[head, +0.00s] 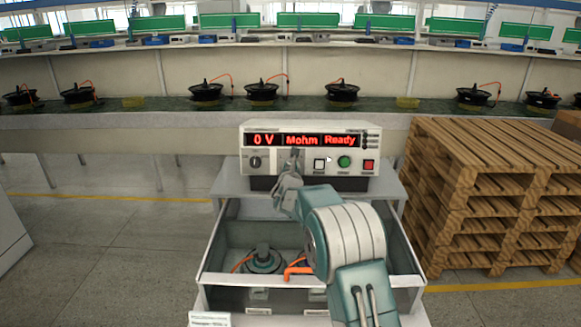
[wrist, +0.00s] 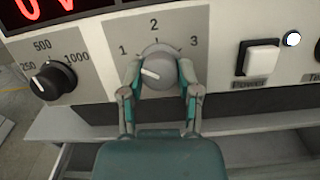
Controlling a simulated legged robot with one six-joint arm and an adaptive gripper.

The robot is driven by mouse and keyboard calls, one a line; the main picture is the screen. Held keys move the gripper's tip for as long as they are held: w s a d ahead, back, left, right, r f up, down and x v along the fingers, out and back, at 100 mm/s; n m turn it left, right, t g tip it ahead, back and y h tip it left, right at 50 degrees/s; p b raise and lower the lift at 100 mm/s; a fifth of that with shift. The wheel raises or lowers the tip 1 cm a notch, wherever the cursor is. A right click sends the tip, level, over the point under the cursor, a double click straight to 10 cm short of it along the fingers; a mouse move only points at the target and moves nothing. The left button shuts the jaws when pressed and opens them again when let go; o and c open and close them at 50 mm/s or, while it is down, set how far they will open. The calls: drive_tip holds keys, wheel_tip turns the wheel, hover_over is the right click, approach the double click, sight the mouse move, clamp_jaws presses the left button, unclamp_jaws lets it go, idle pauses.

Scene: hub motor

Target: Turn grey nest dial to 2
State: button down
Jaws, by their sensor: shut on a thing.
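The grey dial (wrist: 160,65) sits on the tester's front panel, with marks 1, 2 and 3 around it in the wrist view. Its white pointer line points left, towards the 1 side. My gripper (wrist: 158,84) is shut on the dial, one finger on each side of it. In the head view my gripper (head: 292,166) reaches up to the panel of the white tester (head: 262,133) and covers most of the dial. The tester display (head: 303,140) reads 0 V, Mohm, Ready.
A black dial (wrist: 52,82) marked 250, 500 and 1000 is left of the grey one. A white button (wrist: 261,57) and lit lamp (wrist: 292,39) are to the right. Below is an open grey box (head: 212,279) holding a hub motor (head: 263,260). Wooden pallets (head: 490,190) stand right.

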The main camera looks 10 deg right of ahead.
drive_tip(key=m+h, duration=0.1)
drive_tip(key=m, duration=0.2)
drive_tip(key=m+h, duration=0.1)
drive_tip(key=m, duration=0.3)
drive_tip(key=shift+a+r+m+g, duration=0.1)
drive_tip(key=shift+a+m+g, duration=0.1)
drive_tip(key=shift+m+g, duration=0.15)
drive_tip(key=shift+m+g+h, duration=0.3)
drive_tip(key=shift+m+g, duration=0.1)
drive_tip(key=shift+m, duration=1.05)
drive_tip(key=shift+m+g+h, duration=0.3)
drive_tip(key=shift+m+g, duration=0.05)
drive_tip(key=shift+m, duration=1.05)
drive_tip(key=shift+c, duration=1.5)
unclamp_jaws()
drive_tip(key=f+v, duration=0.1)
drive_tip(key=v, duration=1)
drive_tip(key=shift+s+a+r, duration=0.2)
drive_tip(key=shift+s+r, duration=0.15)
